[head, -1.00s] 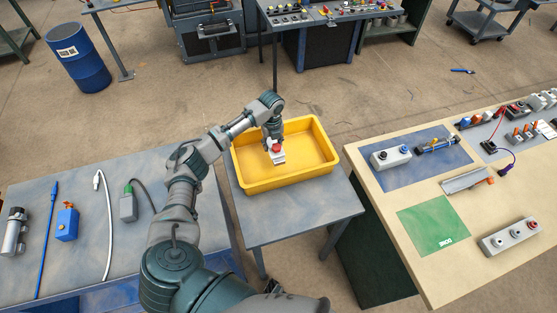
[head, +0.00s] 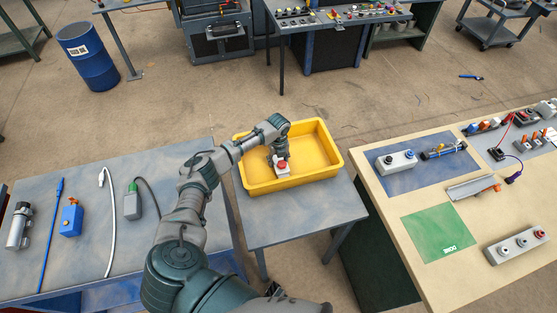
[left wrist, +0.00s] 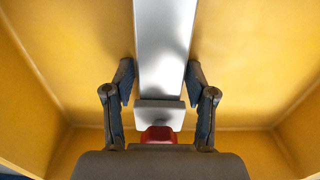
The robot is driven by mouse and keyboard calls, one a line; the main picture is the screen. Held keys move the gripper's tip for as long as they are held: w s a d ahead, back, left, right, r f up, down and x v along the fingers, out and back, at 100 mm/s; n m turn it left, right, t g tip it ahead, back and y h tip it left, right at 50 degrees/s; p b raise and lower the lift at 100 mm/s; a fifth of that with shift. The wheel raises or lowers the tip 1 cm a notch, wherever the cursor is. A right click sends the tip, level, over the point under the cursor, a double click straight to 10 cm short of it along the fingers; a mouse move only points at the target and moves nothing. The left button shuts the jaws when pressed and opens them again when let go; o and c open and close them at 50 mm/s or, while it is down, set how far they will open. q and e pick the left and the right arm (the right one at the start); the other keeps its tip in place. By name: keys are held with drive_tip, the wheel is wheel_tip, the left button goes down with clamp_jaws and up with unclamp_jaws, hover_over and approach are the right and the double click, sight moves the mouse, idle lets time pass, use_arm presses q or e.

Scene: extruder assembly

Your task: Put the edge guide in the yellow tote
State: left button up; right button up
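The edge guide is a long silver-grey bar with a red part at its near end. It shows between my left fingers in the left wrist view (left wrist: 165,45). In the head view its pale body and red part (head: 282,168) show inside the yellow tote (head: 335,172). My left gripper (head: 279,159) is down within the tote's walls, with its fingers (left wrist: 160,85) against both sides of the bar. Whether the bar touches the tote floor cannot be told. My right gripper is not in view.
The tote stands on a small grey table (head: 300,218). On the left bench lie a blue block (head: 71,219), a white cable (head: 109,205) and a grey-green plug (head: 133,203).

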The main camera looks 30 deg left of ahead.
use_arm(q)
drive_tip(key=shift+o, duration=0.2)
drive_tip(key=shift+d+r, duration=0.1)
drive_tip(key=shift+r, duration=0.25)
wheel_tip(320, 180, up, 12)
drive_tip(key=shift+f, duration=0.2)
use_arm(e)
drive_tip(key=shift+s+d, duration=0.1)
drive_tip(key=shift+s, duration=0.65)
use_arm(q)
drive_tip(key=shift+p, duration=0.3)
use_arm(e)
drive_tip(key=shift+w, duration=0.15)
